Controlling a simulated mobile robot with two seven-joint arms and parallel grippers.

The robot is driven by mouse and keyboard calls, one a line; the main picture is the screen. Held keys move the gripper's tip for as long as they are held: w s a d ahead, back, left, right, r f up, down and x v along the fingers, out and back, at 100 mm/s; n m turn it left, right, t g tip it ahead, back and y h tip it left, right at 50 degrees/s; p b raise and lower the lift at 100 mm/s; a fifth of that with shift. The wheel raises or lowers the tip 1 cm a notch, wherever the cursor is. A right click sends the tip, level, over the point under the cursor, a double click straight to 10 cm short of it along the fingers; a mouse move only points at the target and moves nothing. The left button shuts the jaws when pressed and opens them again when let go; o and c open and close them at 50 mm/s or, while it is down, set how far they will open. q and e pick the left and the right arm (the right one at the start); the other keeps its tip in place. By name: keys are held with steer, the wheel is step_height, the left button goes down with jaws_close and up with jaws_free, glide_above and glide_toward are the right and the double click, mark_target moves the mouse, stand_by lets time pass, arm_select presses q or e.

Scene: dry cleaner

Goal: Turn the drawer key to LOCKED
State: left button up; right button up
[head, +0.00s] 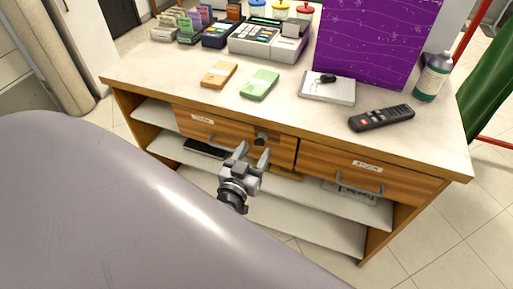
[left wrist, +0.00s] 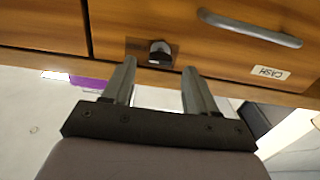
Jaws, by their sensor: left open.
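The drawer key (left wrist: 160,48) is a dark knob on a small metal plate on the wooden left drawer (head: 190,122). In the head view the key (head: 261,139) sits near the drawer's right end, just beyond my fingertips. My left gripper (head: 251,155) is open and empty in front of the drawer. In the left wrist view its two fingers (left wrist: 158,75) point at the key, one on each side of it and short of it. I cannot tell the key's turn position or read any mark by it. My right gripper is not in view.
A second drawer (head: 340,176) with a handle is to the right. The white countertop (head: 290,110) holds a remote (head: 381,117), a notebook (head: 328,92), small cards, a card terminal and a purple box (head: 375,40). Open shelves (head: 300,222) lie below the drawers.

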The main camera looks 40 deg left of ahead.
mark_target(260, 141)
arm_select(q)
steer(key=shift+x, duration=1.15)
steer(key=c, duration=1.1)
steer(key=shift+o, duration=0.2)
